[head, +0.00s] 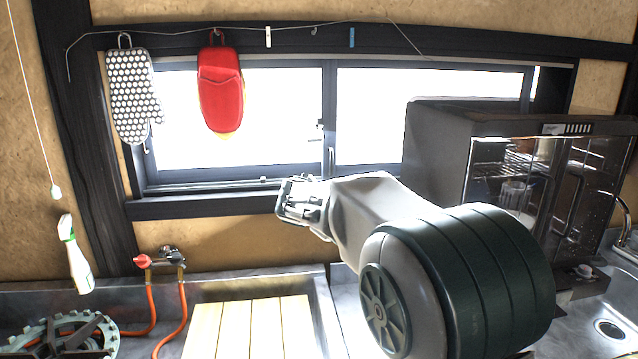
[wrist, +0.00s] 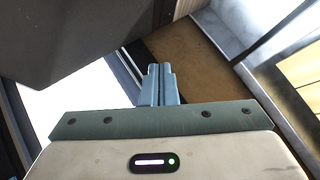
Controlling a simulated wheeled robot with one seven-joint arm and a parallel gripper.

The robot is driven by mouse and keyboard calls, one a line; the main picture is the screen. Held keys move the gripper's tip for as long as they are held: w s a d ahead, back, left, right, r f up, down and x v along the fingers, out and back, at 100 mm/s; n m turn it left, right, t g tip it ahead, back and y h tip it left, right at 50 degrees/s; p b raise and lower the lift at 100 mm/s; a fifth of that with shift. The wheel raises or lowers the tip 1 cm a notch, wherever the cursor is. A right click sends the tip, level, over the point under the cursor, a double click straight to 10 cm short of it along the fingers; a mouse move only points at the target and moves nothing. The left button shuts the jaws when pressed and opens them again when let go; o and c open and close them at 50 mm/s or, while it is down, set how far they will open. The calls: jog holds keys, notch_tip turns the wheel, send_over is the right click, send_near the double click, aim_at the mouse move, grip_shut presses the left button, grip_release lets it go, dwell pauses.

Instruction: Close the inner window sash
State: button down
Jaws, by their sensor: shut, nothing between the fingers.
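The window in the head view has dark-framed sliding sashes with bright panes. The left sash (head: 240,175) and right sash (head: 432,66) meet at a dark upright with a small latch near the middle. A narrow bright strip shows between the right sash's right upright and the jamb. I cannot tell for sure which sash is the inner one. My gripper (head: 287,203) is shut and empty, in front of the sill below the meeting uprights. Its closed fingers (wrist: 160,82) show in the wrist view, with a window pane (wrist: 72,100) to their left. Contact with the window is not clear.
A dark glass-fronted cabinet (head: 437,150) hides the window's lower right. Two oven mitts, dotted (head: 133,95) and red (head: 221,95), hang before the left pane. A spray bottle (head: 76,262), red-handled tap (head: 143,261) and wooden board (head: 250,330) are below.

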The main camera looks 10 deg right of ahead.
jog(key=w+a+r+n+t+h+b, duration=0.15)
jog(key=w+a+n+t, duration=0.4)
jog(key=w+a, duration=0.8)
jog(key=w+d+t+p, duration=0.1)
jog(key=w+d+p, duration=0.4)
jog(key=w+d, duration=0.5)
jog(key=shift+d+r, duration=0.2)
jog(key=shift+d, duration=0.05)
jog(key=shift+f, duration=0.1)
